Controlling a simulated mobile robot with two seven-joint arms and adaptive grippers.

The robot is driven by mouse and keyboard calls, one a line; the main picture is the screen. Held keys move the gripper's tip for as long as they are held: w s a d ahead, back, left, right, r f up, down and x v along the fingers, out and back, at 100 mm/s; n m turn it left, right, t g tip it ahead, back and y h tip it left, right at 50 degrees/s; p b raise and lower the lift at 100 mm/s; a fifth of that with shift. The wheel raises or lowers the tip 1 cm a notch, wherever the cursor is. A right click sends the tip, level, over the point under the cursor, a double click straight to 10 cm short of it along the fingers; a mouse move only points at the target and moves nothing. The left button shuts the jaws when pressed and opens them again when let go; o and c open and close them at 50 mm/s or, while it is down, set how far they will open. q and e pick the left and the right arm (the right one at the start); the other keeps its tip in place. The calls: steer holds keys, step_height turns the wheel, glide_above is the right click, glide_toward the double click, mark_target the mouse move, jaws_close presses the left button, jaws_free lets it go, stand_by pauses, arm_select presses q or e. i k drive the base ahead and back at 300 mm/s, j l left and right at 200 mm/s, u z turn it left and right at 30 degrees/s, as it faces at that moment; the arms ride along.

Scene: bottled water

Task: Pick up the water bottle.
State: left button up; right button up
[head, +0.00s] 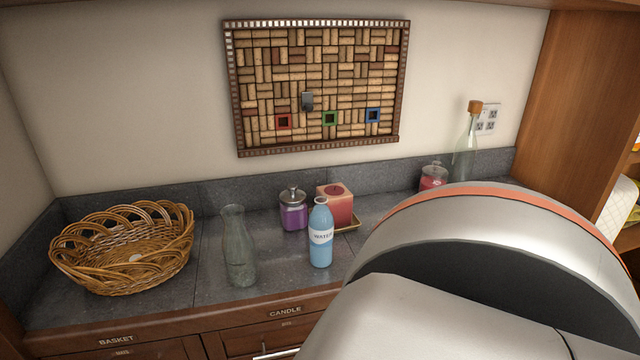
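A light blue water bottle (321,249) with a white "WATER" label stands upright on the grey tiled counter (212,291), near its front edge and right of the picture's middle. Nothing is touching it that I can see. A large silver and orange link of my own arm fills the lower right and hides the counter there. Neither of my grippers shows in the head view.
A clear glass carafe (238,258) stands left of the bottle. A purple jar (293,214) and a red candle block (336,207) stand behind it. A wicker basket (125,256) is at the left. A corked bottle (466,150) and red jar (432,180) are back right.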

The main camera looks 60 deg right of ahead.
mark_target(321, 219)
steer(key=z, duration=1.95)
